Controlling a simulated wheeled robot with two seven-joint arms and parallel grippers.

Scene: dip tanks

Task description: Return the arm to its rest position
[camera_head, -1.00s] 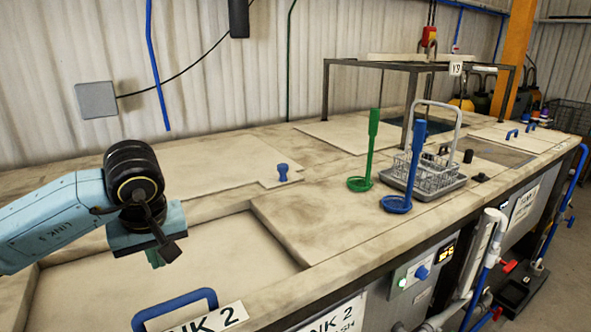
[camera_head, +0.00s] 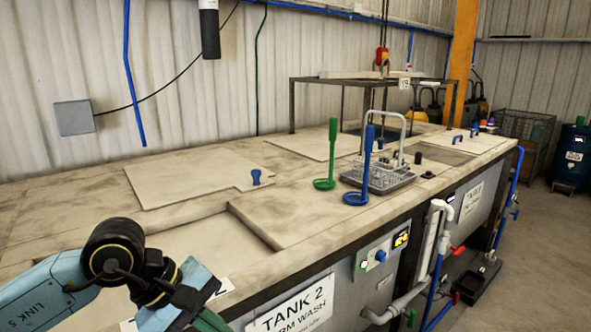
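My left arm comes in from the lower left, and its gripper (camera_head: 207,318) is at the bottom edge of the head view, low in front of the tank bench. The gripper is partly cut off by the frame edge, so I cannot tell whether its fingers are open or shut. Something green shows at the fingertips. My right arm and gripper are not in view.
The bench (camera_head: 280,219) runs along the wall with a sunken area near my arm. A green ladle-like tool (camera_head: 332,152), a blue one (camera_head: 367,165) and a wire basket (camera_head: 391,175) stand on it. A frame (camera_head: 340,80) stands behind.

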